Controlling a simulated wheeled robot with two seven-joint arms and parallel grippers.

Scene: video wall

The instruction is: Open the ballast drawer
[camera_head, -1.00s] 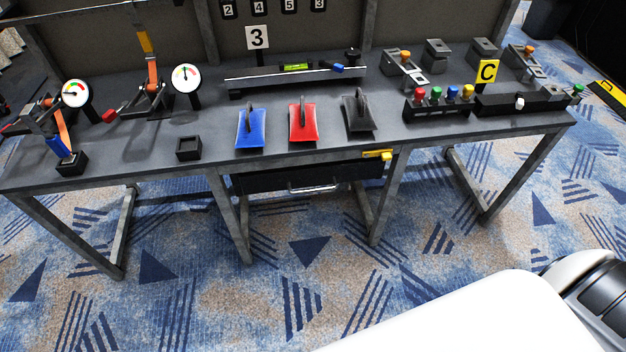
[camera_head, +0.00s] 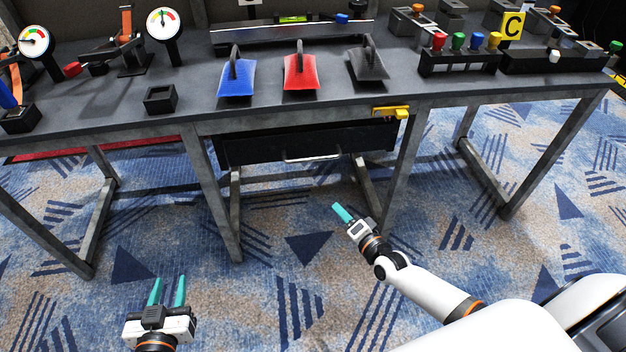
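The black drawer (camera_head: 270,146) sits under the middle of the workbench, between two of its legs, and looks shut. Its pale bar handle (camera_head: 312,157) is on the front. A yellow latch-like part (camera_head: 391,112) sits on the bench edge at the drawer's upper right. My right gripper (camera_head: 341,212) is below and slightly right of the handle in the picture, apart from it. Its teal fingers overlap in view, so I cannot see any gap. My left gripper (camera_head: 167,292) is at the lower left, well away from the drawer, with its two fingers apart and nothing between them.
The workbench top (camera_head: 200,110) carries blue (camera_head: 237,83), red (camera_head: 301,73) and black (camera_head: 368,65) handled pieces above the drawer. A bench leg (camera_head: 402,165) stands right of the drawer, another (camera_head: 215,195) left. The carpet in front is clear.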

